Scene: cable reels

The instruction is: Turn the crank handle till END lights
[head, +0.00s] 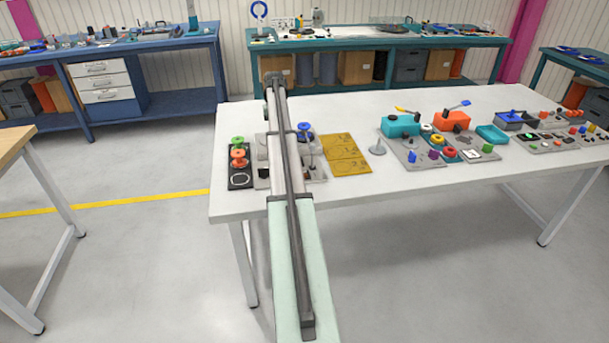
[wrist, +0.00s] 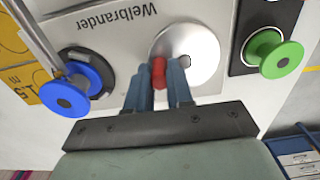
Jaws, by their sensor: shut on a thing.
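In the wrist view the crank is a silver disc (wrist: 205,62) with a red handle knob (wrist: 158,72) near its left edge. My gripper (wrist: 158,88) has its two blue-grey fingers on either side of the red knob and is shut on it. The disc sits on a light grey panel (wrist: 110,42) marked "Welbrander", upside down in this view. No END light can be made out. In the head view my arm hides the crank and the gripper; only parts of the grey panel (head: 316,172) show beside it.
A blue reel (wrist: 65,97) is left of the crank and a green reel (wrist: 282,60) right of it on a black plate (wrist: 246,25). In the head view an orange reel (head: 238,154) also stands there. A yellow sheet (head: 345,160) and several coloured parts lie farther right.

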